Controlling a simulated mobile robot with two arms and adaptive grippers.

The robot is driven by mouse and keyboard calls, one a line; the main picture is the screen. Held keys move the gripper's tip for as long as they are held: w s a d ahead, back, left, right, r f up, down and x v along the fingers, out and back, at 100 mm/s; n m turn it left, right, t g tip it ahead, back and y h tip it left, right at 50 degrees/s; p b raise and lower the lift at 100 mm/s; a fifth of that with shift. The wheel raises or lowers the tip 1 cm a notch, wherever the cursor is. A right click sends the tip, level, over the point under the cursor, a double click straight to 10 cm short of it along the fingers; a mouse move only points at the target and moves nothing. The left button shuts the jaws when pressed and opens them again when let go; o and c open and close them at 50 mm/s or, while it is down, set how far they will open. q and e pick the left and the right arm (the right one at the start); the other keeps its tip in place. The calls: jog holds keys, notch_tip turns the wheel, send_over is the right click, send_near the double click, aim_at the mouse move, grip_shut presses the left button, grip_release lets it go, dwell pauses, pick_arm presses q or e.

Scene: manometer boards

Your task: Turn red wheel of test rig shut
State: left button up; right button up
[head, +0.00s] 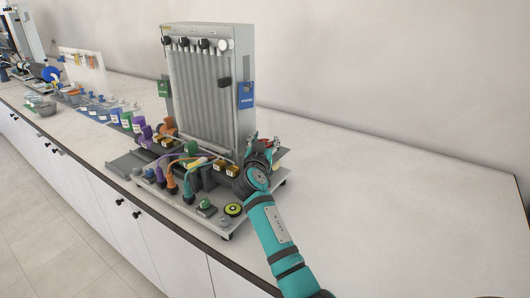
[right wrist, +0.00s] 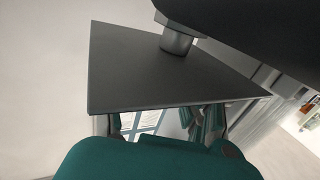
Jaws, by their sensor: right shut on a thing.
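The test rig (head: 213,85) stands on the bench in the head view, a grey cabinet with a bank of upright tubes above a base plate with valves and hoses. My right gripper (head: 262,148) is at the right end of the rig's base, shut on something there. Small red parts (head: 277,142) show just beside its fingers; the red wheel itself is mostly hidden by my gripper and wrist. The right wrist view shows a dark flat plate (right wrist: 165,75) with a grey round post, and my own teal casing below. My left gripper is not in view.
A green knob (head: 206,205) and a yellow-black round part (head: 233,210) sit on the base's front edge, close to my right forearm. The bench to the right is clear.

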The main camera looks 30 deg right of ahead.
jog(key=shift+f, duration=0.25)
jog(key=o, duration=0.8)
jog(key=shift+a, duration=0.1)
jog(key=o, duration=0.4)
jog(key=shift+r, duration=0.25)
jog(key=v, duration=1.1)
jog(key=shift+w+a, duration=0.1)
jog(key=shift+s+a, duration=0.35)
jog(key=shift+s, duration=0.05)
jog(key=shift+d, duration=0.1)
